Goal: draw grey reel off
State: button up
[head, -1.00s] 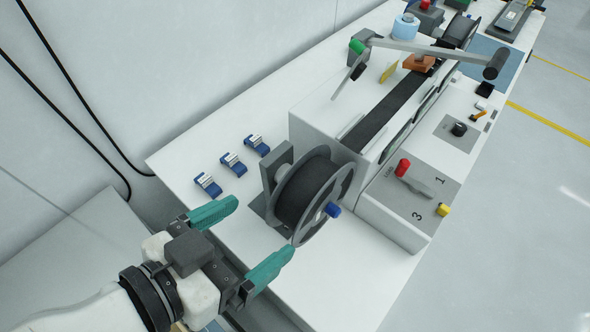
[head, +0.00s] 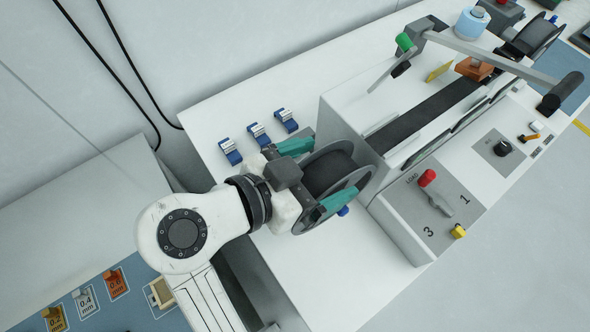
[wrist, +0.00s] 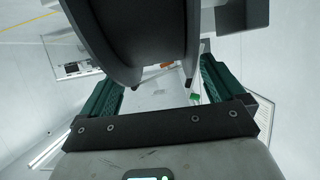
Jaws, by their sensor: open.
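The grey reel (head: 352,184) stands upright on its holder at the left end of the white machine, with dark tape wound between its flanges. A blue knob (head: 343,211) shows at its hub. My gripper (head: 317,172) is open, with one green finger on each side of the reel in the head view. In the wrist view the reel (wrist: 140,40) fills the top middle, between the two green fingers of my gripper (wrist: 155,85). Whether a finger touches it cannot be told. My gripper hides most of the holder.
Several blue clips (head: 258,133) lie on the white table beside the reel. The machine (head: 350,115), with a red-knobbed lever (head: 427,178) on its panel, stands close to the right. The table front (head: 370,275) is clear.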

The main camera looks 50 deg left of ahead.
jog(key=shift+x, duration=1.2)
jog(key=shift+c, duration=0.2)
jog(key=c, duration=1.3)
jog(key=shift+d, duration=0.65)
jog(key=shift+s+d, duration=0.15)
jog(key=shift+d, duration=1.35)
jog(key=shift+s+d, duration=0.15)
jog(key=shift+d, duration=1.35)
jog(key=shift+s+d, duration=0.15)
jog(key=shift+d, duration=1.35)
